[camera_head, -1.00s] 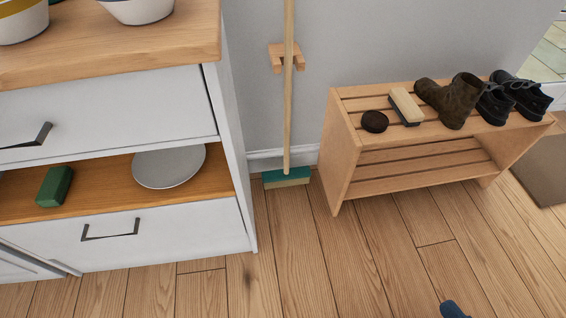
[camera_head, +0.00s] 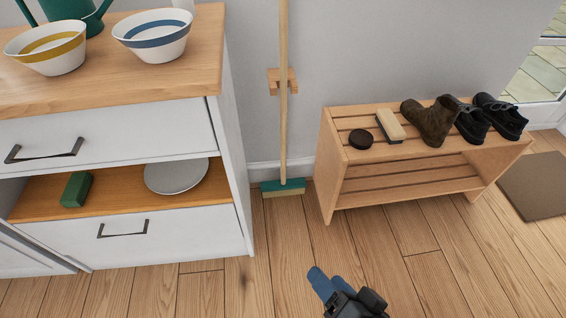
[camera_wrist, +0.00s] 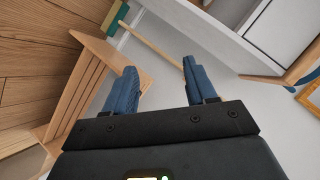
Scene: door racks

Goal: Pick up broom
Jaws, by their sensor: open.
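The broom (camera_head: 283,95) stands upright against the grey wall, its wooden handle in front of a wooden wall holder (camera_head: 273,82). Its green head with pale bristles (camera_head: 284,187) rests on the floor between the cabinet and the shoe rack. The top of the handle is out of view. My gripper (camera_head: 318,275) is low in the head view, in front of the broom and apart from it. In the wrist view the blue fingers (camera_wrist: 158,80) are spread with nothing between them. The broom (camera_wrist: 146,41) also shows there, tilted, beyond the fingertips.
A white cabinet (camera_head: 180,235) with bowls (camera_head: 153,35) on top stands left of the broom. A wooden shoe rack (camera_head: 325,180) with shoes (camera_head: 430,121) and a brush (camera_head: 391,124) stands right. The wooden floor in front is clear. A brown mat (camera_head: 535,187) lies far right.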

